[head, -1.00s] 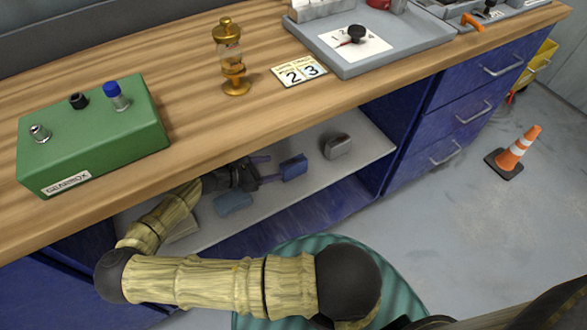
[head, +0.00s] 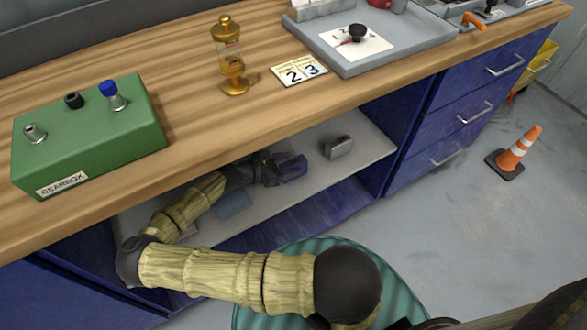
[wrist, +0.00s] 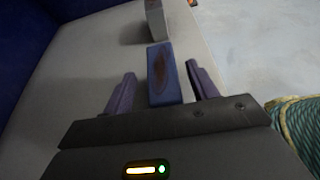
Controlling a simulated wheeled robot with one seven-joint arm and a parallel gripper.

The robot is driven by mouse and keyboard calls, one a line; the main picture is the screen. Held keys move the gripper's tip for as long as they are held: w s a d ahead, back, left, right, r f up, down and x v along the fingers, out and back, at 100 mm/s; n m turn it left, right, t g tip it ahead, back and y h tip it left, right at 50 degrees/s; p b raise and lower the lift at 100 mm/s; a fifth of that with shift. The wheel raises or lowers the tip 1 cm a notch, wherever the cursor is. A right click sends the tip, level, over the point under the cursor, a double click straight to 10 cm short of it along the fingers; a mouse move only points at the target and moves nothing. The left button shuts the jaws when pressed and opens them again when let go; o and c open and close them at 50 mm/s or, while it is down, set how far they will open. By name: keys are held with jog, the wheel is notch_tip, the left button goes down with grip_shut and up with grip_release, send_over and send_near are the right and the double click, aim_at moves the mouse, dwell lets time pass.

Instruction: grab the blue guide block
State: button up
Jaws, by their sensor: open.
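The blue guide block (wrist: 163,74) stands on the grey shelf under the bench top, with a dark reddish mark on its face in the wrist view. My gripper (wrist: 163,88) is open, with one purple finger on each side of the block. Small gaps show between the fingers and the block. In the head view my gripper (head: 282,168) reaches into the shelf space, and its fingers partly hide the block.
A grey block (head: 339,147) sits on the shelf (head: 367,140) just beyond; it also shows in the wrist view (wrist: 156,20). A flat blue-grey piece (head: 232,203) lies nearer, beside my arm. The wooden bench top (head: 190,60) overhangs the shelf. Blue drawers (head: 470,105) stand at right.

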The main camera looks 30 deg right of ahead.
jog(key=shift+s+a, duration=0.1)
jog(key=shift+a, duration=0.05)
jog(key=shift+s+d, duration=0.1)
jog(key=shift+d, duration=0.1)
jog(key=shift+c, duration=0.5)
jog(key=shift+a, duration=0.1)
grip_shut()
jog(key=shift+r, duration=0.2)
